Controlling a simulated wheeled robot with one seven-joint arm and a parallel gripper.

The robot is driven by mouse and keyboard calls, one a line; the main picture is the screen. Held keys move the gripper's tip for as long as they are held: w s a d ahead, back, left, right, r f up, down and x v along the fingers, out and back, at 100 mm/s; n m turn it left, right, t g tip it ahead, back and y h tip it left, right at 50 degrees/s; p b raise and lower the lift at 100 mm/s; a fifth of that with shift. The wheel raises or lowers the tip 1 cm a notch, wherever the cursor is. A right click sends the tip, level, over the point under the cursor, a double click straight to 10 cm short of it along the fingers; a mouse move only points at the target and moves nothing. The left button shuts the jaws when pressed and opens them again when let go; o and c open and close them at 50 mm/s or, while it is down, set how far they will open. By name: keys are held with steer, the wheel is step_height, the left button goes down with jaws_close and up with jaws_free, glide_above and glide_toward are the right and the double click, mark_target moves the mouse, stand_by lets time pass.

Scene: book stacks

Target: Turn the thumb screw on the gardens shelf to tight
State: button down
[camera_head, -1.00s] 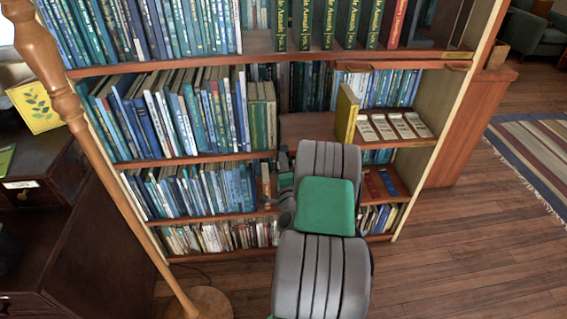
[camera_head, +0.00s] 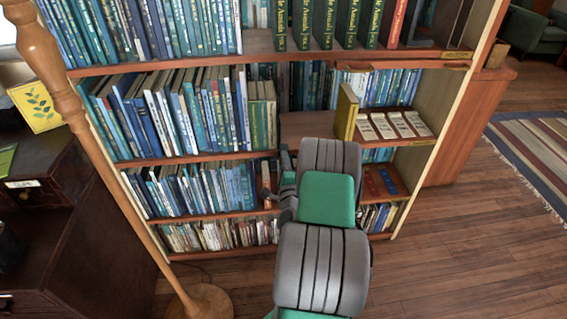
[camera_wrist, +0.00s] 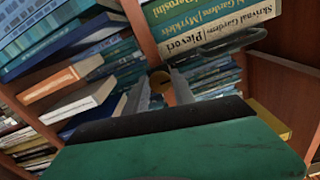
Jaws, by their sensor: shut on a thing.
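The brass thumb screw (camera_wrist: 160,80) shows in the middle of the wrist view, between the two grey fingers of my gripper (camera_wrist: 160,92). The fingers are shut on it. Its far side and the setting of the screw cannot be made out. Just above and right of it are green and cream books, one with "Gardens" on its spine (camera_wrist: 220,30).
Blue and white books (camera_wrist: 70,95) stand close on the left in the wrist view. A dark loop-shaped handle (camera_wrist: 232,42) lies near the gripper. In the head view a yellow book (camera_head: 346,112) stands by several pale cards (camera_head: 400,124) to the right. Wooden floor (camera_head: 470,230) is clear at right.

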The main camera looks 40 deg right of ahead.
steer(key=c, duration=1.1)
jaws_free()
steer(key=shift+o, duration=0.2)
steer(key=b+v, duration=0.3)
steer(key=v, duration=0.4)
steer(key=shift+s+a, duration=0.25)
steer(key=shift+s, duration=0.05)
